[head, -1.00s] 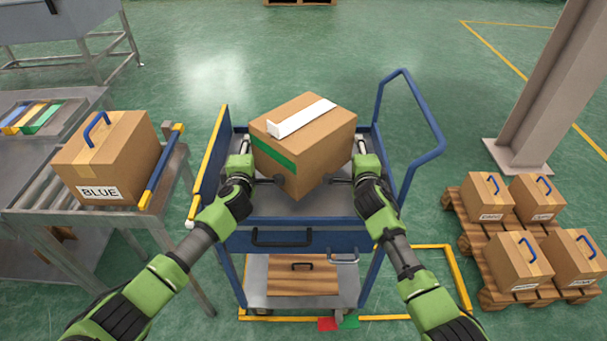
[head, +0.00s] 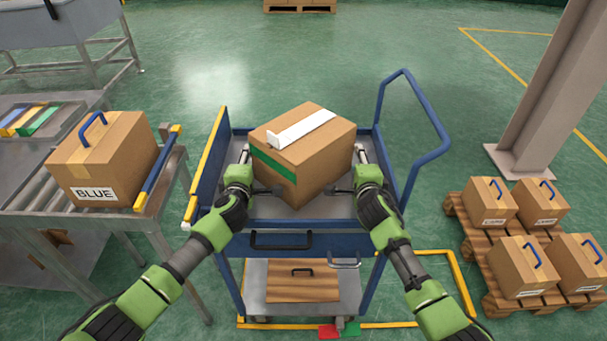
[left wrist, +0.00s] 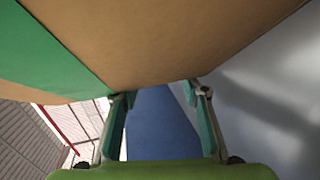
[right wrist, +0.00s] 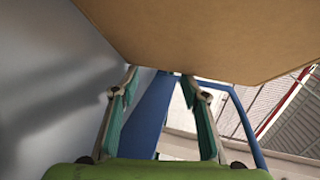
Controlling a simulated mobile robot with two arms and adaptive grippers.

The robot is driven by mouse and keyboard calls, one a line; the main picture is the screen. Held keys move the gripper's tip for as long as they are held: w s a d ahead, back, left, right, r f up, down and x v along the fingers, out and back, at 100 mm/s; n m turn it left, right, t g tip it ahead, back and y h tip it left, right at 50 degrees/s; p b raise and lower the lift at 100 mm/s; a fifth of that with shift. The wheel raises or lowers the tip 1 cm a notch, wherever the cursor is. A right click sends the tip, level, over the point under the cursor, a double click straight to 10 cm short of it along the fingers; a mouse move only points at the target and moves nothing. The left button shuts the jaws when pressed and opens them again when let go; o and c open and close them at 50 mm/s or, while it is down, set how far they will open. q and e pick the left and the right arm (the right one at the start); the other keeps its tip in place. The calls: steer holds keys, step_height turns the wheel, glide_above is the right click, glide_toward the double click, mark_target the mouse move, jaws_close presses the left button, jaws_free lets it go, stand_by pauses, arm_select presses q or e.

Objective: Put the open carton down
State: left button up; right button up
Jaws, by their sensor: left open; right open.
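The carton (head: 312,171) is a brown box with a green stripe on its side and a white strip across its top. It is turned at an angle over the top tray of the blue cart (head: 320,205) and appears to rest on it, though its underside is hidden. My left gripper (head: 259,176) is open at the carton's left side, and my right gripper (head: 346,174) is open at its right side. In the left wrist view (left wrist: 160,95) and right wrist view (right wrist: 160,82), the fingers are apart with nothing between them, and the carton fills the space above.
A carton labelled BLUE (head: 105,160) stands on a roller conveyor (head: 30,195) at left. Several handled cartons sit on a wooden pallet (head: 478,259) at right. The cart has a raised blue handle (head: 426,110) at right. A grey column (head: 550,100) stands behind the pallet.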

arm_select(q)
steer(key=shift+o, duration=0.8)
steer(key=shift+a+r, duration=0.3)
steer(key=shift+a, duration=0.05)
arm_select(e)
steer(key=shift+d+r, duration=0.3)
steer(key=shift+d, duration=0.05)
arm_select(q)
steer(key=o, duration=0.3)
steer(key=shift+s+a, duration=0.1)
steer(key=shift+a, duration=0.1)
arm_select(e)
steer(key=shift+s+d, duration=0.1)
steer(key=shift+d, duration=0.05)
arm_select(q)
steer(key=shift+a, duration=0.15)
arm_select(e)
steer(key=shift+d, duration=0.15)
arm_select(q)
steer(key=shift+f, duration=0.1)
arm_select(e)
steer(key=shift+f, duration=0.1)
steer(key=o, duration=0.4)
arm_select(q)
steer(key=shift+a, duration=0.15)
arm_select(e)
steer(key=shift+o, duration=0.4)
steer(key=shift+d, duration=0.1)
steer(key=shift+f, duration=0.1)
